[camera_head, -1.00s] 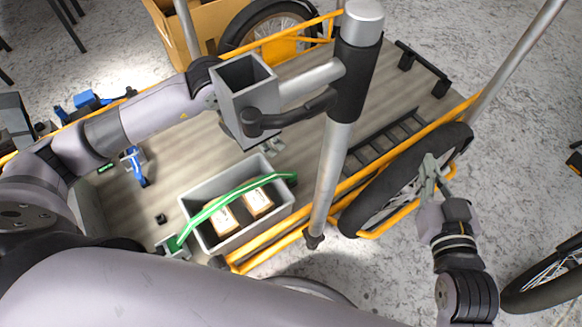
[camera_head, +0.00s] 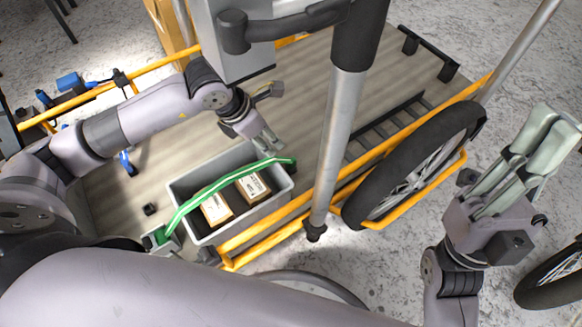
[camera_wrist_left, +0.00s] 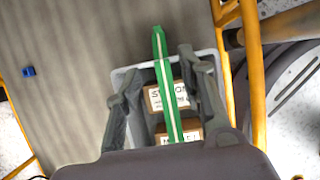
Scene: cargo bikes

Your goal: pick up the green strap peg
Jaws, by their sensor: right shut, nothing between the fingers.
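A green strap (camera_head: 220,186) arches over a grey bin (camera_head: 182,200) on the cargo deck. Its far right end is a dark green piece (camera_head: 284,161) at the bin's rim; its near left end meets a small grey block (camera_head: 163,240). I cannot tell which piece is the peg. My left gripper (camera_head: 268,138) is above the bin's far edge, empty. In the left wrist view, its open fingers (camera_wrist_left: 157,65) stand either side of the strap (camera_wrist_left: 164,80), apart from it. My right gripper (camera_head: 545,140) is shut and empty, off to the right beyond the wheel.
Two cardboard boxes (camera_head: 216,208) sit in the bin under the strap. A metal post (camera_head: 338,140) with a black handle and grey box (camera_head: 228,45) rises right of the left gripper. Orange rails (camera_head: 265,232) edge the deck (camera_head: 305,75). A wheel (camera_head: 418,165) stands at right.

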